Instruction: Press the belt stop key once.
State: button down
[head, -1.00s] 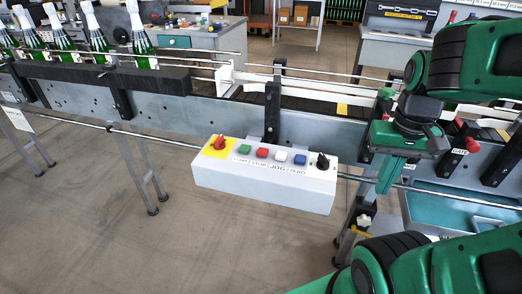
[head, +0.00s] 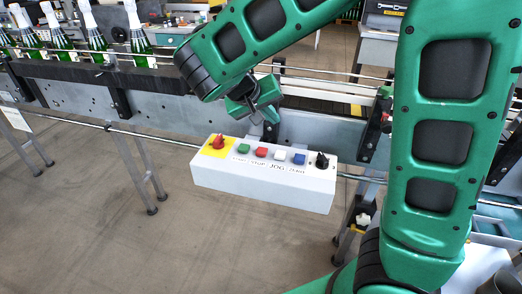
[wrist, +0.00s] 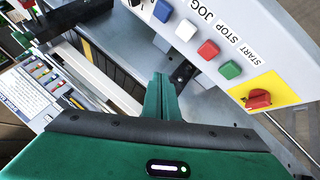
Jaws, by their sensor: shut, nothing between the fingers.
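The white control box (head: 255,188) hangs on the front of the conveyor in the head view. Its top carries the red stop key (head: 261,152), labelled STOP, between a green start key (head: 243,148) and a white jog key (head: 280,156). In the wrist view the red stop key (wrist: 208,49) lies beside the green key (wrist: 230,69) and the white key (wrist: 186,30). My gripper (head: 268,118) is above and behind the box, apart from the keys. In the wrist view its fingers (wrist: 162,85) are together and empty, pointing toward the rail behind the box.
A red rotary knob (head: 218,142) on a yellow plate is at the box's left end. A blue key (head: 298,158) and a black knob (head: 321,160) are at the right. Green bottles (head: 97,40) stand on the conveyor at left. The floor in front is clear.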

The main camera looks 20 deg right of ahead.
aim_at(260, 152)
jog(key=a, duration=0.1)
jog(key=w+a+t, duration=0.1)
jog(key=a, duration=0.1)
jog(key=shift+w+a+r+n, duration=0.1)
jog(key=shift+a+r+n, duration=0.1)
jog(key=shift+n, duration=0.1)
jog(key=shift+f, duration=4.4)
jog(key=shift+f, duration=0.1)
jog(key=shift+f, duration=0.3)
jog(key=shift+f, duration=0.5)
jog(key=shift+r, duration=0.95)
